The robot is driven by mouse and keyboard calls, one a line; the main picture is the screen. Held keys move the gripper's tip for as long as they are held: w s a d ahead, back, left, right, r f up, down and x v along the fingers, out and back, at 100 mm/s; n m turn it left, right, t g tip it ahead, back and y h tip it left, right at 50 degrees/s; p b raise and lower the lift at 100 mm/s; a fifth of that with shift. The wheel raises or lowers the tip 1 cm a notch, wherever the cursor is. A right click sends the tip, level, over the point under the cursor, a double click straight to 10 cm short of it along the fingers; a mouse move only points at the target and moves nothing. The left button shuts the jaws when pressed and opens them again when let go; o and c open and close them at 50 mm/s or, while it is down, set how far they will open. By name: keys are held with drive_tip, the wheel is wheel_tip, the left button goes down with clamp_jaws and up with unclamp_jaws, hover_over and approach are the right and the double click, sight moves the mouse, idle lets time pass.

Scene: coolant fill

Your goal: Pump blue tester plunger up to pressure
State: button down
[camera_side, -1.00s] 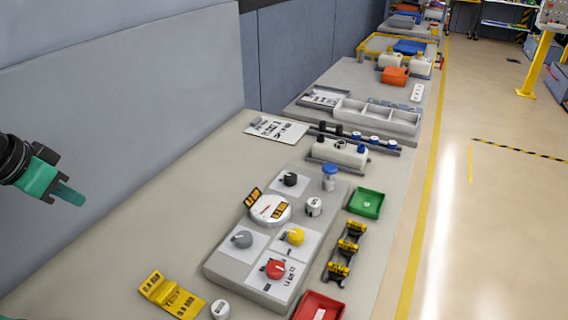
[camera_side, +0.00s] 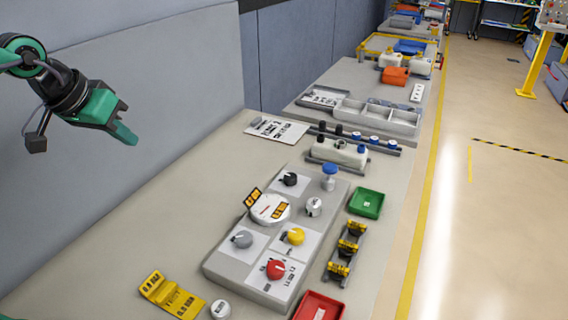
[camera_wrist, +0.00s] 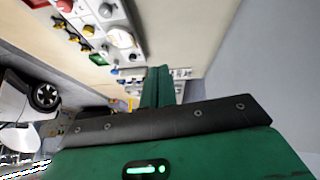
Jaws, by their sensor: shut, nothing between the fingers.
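The tester's blue plunger (camera_side: 330,169) stands upright at the far right end of the grey panel block (camera_side: 222,273) in the side view. Its cap is blue on a pale stem. My gripper (camera_side: 130,135) is green, up in the air at the left, well apart from the plunger. Its fingers are shut with nothing between them. In the wrist view the shut fingers (camera_wrist: 158,85) point toward the bench. A small blue spot shows left of them, too small to tell apart.
The block carries a round gauge (camera_side: 268,208) and red, yellow, grey and black knobs. A white tank (camera_side: 338,152) stands just behind the plunger. A green tray (camera_side: 366,203) and a yellow-capped rack (camera_side: 345,250) lie to the right. The bench left of the block is mostly clear.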

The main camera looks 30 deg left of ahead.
drive_tip(key=w+d+r, duration=0.2)
drive_tip(key=w+d, duration=0.3)
drive_tip(key=w, duration=0.6)
drive_tip(key=n+t+h, duration=0.2)
drive_tip(key=n+h, duration=0.1)
drive_tip(key=n, duration=0.1)
hover_over(328, 168)
wheel_tip(328, 168, down, 11)
drive_tip(key=shift+f, duration=0.25)
drive_tip(key=shift+f, duration=4.2)
